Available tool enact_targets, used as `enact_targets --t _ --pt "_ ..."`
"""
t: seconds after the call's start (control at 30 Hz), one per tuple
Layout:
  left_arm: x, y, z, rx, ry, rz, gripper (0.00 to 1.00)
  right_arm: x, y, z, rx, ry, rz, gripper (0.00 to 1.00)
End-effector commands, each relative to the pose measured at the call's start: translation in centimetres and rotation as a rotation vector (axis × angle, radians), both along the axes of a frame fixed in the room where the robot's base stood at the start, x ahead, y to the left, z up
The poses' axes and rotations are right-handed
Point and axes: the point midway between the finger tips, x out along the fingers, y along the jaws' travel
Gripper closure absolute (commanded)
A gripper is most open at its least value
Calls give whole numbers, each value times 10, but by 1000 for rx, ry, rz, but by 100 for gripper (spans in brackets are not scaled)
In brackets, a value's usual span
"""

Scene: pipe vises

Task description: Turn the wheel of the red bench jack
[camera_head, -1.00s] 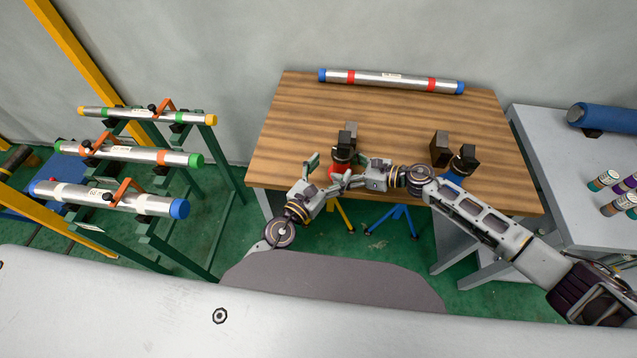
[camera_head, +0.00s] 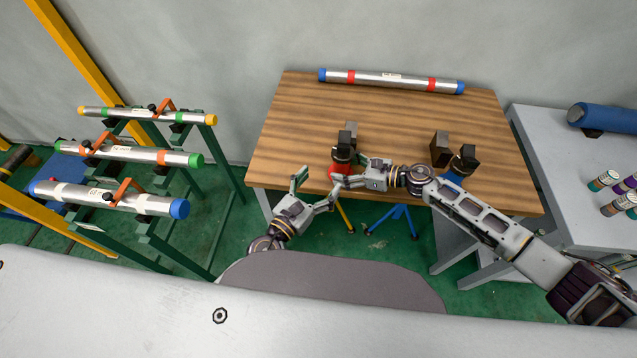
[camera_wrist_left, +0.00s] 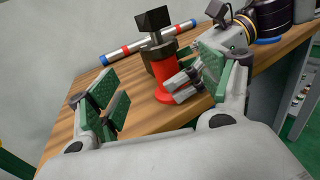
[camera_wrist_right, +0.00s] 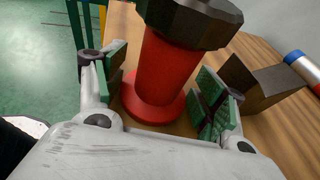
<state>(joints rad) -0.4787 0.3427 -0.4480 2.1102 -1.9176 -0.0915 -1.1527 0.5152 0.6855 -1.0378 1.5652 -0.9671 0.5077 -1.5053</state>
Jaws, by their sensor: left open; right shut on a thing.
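The red bench jack (camera_head: 340,169) stands near the front edge of the wooden table, with a dark collar and black block on top. In the left wrist view its red body (camera_wrist_left: 165,77) flares at the base. My right gripper (camera_head: 350,181) is shut on the jack; its fingers flank the red column (camera_wrist_right: 165,72) below the dark faceted top (camera_wrist_right: 190,22), in the right wrist view. My left gripper (camera_head: 318,190) is open and empty, to the left and in front of the jack. I cannot make out a separate wheel; my right gripper partly hides the jack.
A blue jack (camera_head: 455,175) stands to the right, partly behind my right arm. A steel pipe (camera_head: 390,81) lies at the back of the wooden table (camera_head: 300,110). A rack of pipes (camera_head: 130,155) stands left. Yellow (camera_head: 345,217) and blue (camera_head: 400,215) legs show below the table edge.

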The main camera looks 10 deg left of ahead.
Motion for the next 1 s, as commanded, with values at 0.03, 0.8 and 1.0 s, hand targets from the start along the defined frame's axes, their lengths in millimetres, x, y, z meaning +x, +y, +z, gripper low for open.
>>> enact_targets --t 0.03,0.8,1.0 --pt "0 0 0 0 0 0 20 -1 0 -1 -1 1 1 43" --pt "0 -18 -3 -163 104 -80 20 -1 0 -1 -1 1 1 43" --pt "-1 -35 -7 -322 228 -158 20 -1 0 -1 -1 1 1 43"
